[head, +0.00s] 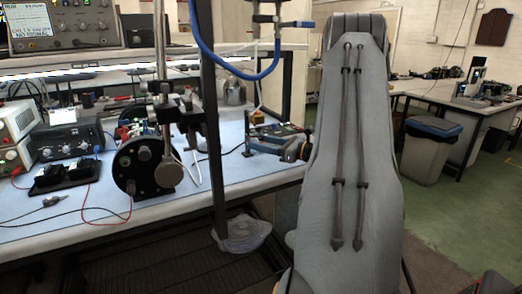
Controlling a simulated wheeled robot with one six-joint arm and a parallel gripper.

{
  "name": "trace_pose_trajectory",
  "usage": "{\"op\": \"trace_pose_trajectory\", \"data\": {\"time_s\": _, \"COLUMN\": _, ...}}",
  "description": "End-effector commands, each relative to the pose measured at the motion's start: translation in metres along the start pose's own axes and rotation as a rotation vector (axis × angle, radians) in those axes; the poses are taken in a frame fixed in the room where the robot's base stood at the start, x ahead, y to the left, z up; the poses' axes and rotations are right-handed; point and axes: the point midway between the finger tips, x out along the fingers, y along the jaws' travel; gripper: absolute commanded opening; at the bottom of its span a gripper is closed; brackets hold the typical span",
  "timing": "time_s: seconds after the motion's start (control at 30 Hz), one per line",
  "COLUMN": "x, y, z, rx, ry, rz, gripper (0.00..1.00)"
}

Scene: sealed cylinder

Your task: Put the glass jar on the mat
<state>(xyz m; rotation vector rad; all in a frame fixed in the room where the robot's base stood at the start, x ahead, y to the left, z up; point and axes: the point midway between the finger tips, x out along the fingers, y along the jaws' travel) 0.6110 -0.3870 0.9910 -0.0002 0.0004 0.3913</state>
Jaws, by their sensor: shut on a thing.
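A large grey link of my own arm with two dark cables fills the middle right of the head view. My gripper is not visible; the arm link may be hiding it. I cannot make out the glass jar for certain. A clear, glassy shape (242,234) shows low in the middle, at the foot of a dark upright post, but I cannot tell what it is. I see no mat that I can pick out. Whatever lies behind the arm link is hidden.
A pale blue workbench (75,228) on the left holds meters, leads and a black round instrument (145,165). The dark post (212,120) stands in front of it. A grey bin with a blue lid (428,150) stands at the right. Green floor (465,225) lies open there.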

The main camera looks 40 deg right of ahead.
Motion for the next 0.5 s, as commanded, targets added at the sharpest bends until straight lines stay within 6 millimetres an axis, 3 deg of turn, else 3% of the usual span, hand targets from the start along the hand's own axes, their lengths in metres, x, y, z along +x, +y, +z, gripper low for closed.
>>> {"op": "trace_pose_trajectory", "data": {"time_s": 0.17, "x": 0.006, "y": 0.001, "z": -0.005, "rx": 0.002, "ry": 0.0, "rz": 0.002, "gripper": 0.19}}
{"op": "trace_pose_trajectory", "data": {"time_s": 0.5, "x": 0.005, "y": 0.001, "z": -0.035, "rx": 0.0, "ry": -0.001, "rz": 0.002, "gripper": 0.19}}
